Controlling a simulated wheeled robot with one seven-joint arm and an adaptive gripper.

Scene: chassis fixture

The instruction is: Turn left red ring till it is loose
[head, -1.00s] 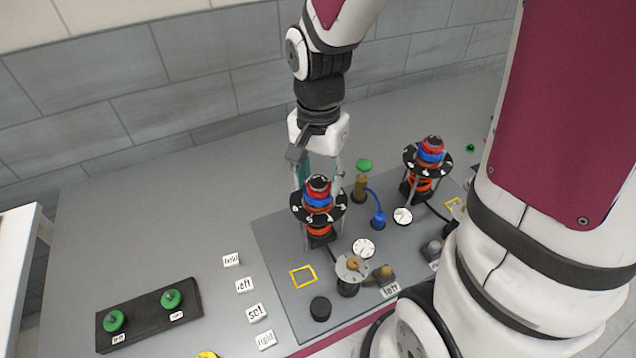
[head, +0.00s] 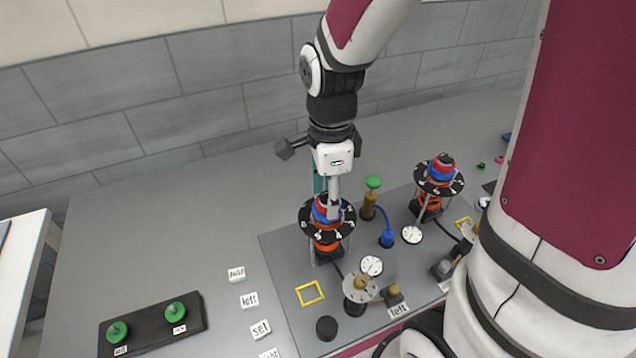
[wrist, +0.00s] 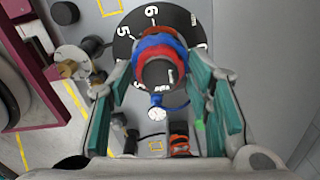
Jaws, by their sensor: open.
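The left stack (head: 327,228) stands upright on the grey panel, with a black numbered dial, orange below it and red and blue rings above. The left red ring (head: 321,205) is partly hidden behind my gripper (head: 327,200), which points straight down over the stack. In the wrist view, the red ring (wrist: 152,51) shows beside blue, around a dark centre knob above the dial (wrist: 128,48). My gripper (wrist: 160,78) is open there, its teal-padded fingers on opposite sides of the stack top. Whether the pads touch the ring cannot be told.
A similar right stack (head: 438,180) stands nearby. Between them are a green-capped brass post (head: 370,195) and a blue fitting (head: 387,238). Gauges and brass knobs sit in front. A black block with green knobs (head: 150,325) lies at the left.

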